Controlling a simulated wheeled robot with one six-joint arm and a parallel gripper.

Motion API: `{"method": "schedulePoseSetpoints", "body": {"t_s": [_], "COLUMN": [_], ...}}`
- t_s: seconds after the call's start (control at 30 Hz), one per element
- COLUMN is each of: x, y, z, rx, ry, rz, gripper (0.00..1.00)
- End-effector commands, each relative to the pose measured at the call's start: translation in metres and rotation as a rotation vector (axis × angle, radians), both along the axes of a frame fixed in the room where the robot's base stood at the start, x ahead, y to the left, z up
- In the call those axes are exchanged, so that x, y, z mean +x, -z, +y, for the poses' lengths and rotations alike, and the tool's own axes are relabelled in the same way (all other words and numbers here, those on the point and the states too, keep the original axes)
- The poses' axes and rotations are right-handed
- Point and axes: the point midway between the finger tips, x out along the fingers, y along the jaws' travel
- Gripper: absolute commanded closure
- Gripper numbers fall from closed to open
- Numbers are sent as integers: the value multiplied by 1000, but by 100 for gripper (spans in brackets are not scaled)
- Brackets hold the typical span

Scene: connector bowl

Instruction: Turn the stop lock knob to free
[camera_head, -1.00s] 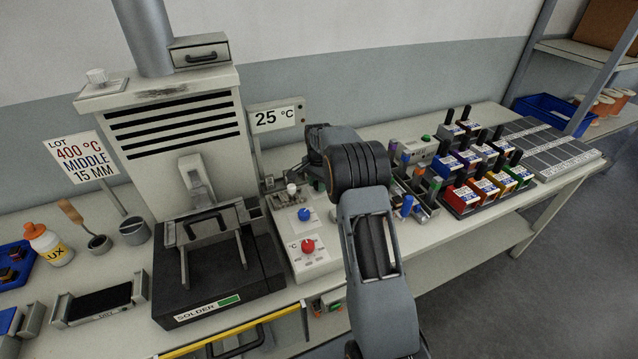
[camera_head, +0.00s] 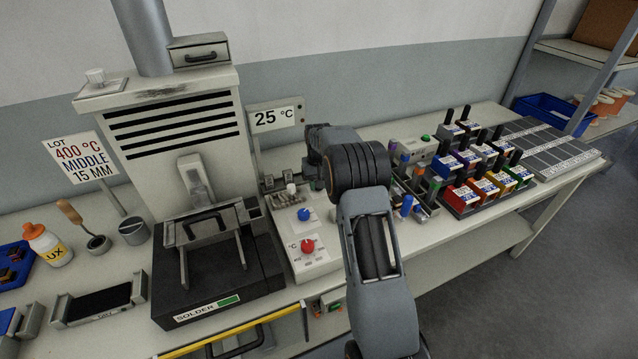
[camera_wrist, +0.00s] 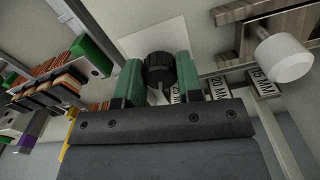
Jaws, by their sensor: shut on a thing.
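A round black knob (camera_wrist: 158,62), which I take to be the stop lock knob, stands in front of a pale plate (camera_wrist: 160,38) in the wrist view. My gripper (camera_wrist: 160,76) has its two green fingers on either side of the knob and is shut on it. Any pointer or marking on the knob is not readable, so I cannot tell its setting. In the head view, my arm hides the gripper and the black knob.
A white cylindrical knob (camera_wrist: 283,60) is at the right of the wrist view, near labels reading 20 MM (camera_wrist: 221,88) and 15 MM (camera_wrist: 262,80). The head view shows blue (camera_head: 304,214) and red (camera_head: 308,246) knobs beside the solder pot (camera_head: 215,275).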

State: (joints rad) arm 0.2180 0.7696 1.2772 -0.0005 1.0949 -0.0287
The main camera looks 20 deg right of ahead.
Motion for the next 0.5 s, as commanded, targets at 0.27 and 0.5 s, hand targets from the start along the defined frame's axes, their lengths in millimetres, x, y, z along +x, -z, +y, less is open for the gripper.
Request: {"method": "schedulePoseSetpoints", "body": {"t_s": [0.27,0.5], "x": [0,0], "y": [-1,-1], "z": [-1,-1], "rx": [0,0], "ry": [-196,-304], "rz": [-2,-2], "gripper": [90,90]}}
